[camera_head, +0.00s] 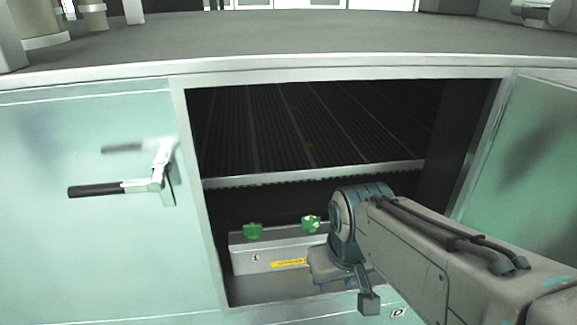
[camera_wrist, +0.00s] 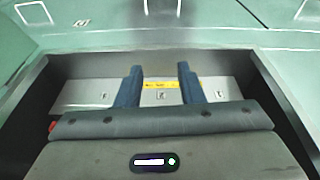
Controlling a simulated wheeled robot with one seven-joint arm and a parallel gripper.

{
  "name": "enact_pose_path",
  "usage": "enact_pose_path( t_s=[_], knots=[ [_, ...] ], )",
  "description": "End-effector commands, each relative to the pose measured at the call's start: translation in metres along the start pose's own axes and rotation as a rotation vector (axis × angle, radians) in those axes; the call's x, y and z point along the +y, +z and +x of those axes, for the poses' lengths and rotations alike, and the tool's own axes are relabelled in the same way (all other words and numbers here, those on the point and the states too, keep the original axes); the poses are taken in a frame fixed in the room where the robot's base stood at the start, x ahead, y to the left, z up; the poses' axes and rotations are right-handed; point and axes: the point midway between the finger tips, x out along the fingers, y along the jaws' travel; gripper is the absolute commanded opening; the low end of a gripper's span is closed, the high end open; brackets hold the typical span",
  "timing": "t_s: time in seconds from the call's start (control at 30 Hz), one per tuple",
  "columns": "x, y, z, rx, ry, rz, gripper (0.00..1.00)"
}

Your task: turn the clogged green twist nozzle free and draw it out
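Two green twist nozzles stand on top of a grey metal block inside the open cabinet in the head view: a left one (camera_head: 253,231) and a right one (camera_head: 310,223). The right one shows a pale patch on it. The block (camera_head: 250,260) has a yellow label on its front and also shows in the wrist view (camera_wrist: 215,87). My gripper (camera_wrist: 160,68) has its two blue fingers spread apart with nothing between them. It is in front of the block's right part, hiding it in the head view. I cannot make out either nozzle in the wrist view.
The opening is framed by pale metal edges, with a ribbed dark shelf (camera_head: 310,135) above the block. A left door panel (camera_head: 85,215) carries a black-handled lever (camera_head: 120,188). A green panel (camera_head: 530,170) stands at right. Bare floor (camera_head: 275,290) lies before the block.

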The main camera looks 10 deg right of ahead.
Motion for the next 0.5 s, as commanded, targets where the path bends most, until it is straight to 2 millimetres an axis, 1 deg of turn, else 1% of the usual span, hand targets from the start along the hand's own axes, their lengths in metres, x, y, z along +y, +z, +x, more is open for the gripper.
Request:
enact_pose_path(
  t_s=[0.07, 0.17, 0.3, 0.4, 0.5],
  knots=[
    [0.001, -0.018, -0.002, -0.020, 0.000, -0.113, 0.35],
    [0.002, -0.049, -0.007, -0.055, 0.000, -0.327, 0.35],
    [0.004, -0.097, -0.011, -0.120, -0.007, -0.674, 0.35],
    [0.004, -0.130, -0.011, -0.168, -0.020, -0.918, 0.35],
    [0.004, -0.158, -0.010, -0.214, -0.036, -1.133, 0.35]
  ],
)
